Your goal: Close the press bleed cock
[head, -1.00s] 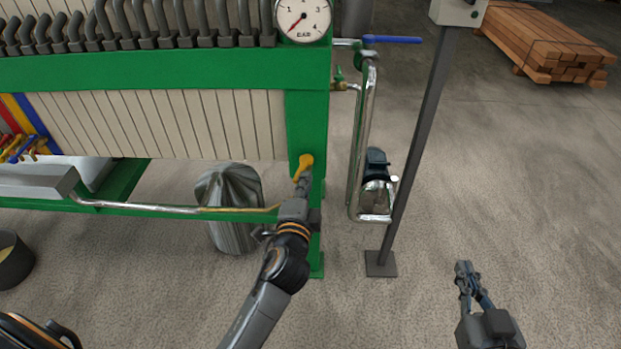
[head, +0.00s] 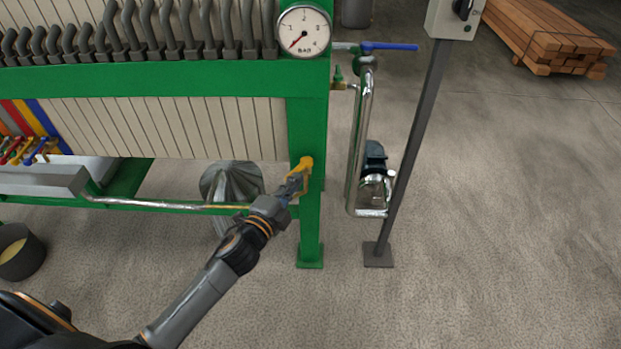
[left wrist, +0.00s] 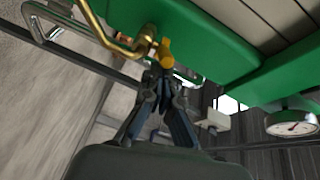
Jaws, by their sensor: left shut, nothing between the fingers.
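The press bleed cock (head: 304,164) has a yellow handle and sits on the green end post of the press. In the left wrist view the yellow handle (left wrist: 166,53) stands just beyond my fingertips, by a bent brass pipe. My left gripper (head: 296,180) reaches up from the lower left to just below the cock. In the left wrist view my left gripper (left wrist: 165,80) is shut with nothing between its fingers. Its tips are close to the handle; I cannot tell whether they touch it. The gripper partly hides the cock's lower part. My right gripper is not in view.
A pressure gauge (head: 303,31) sits atop the post. A blue-handled valve (head: 388,46) and steel pipe (head: 361,140) stand to the right. A grey post (head: 412,150) carries a switch box (head: 455,18).

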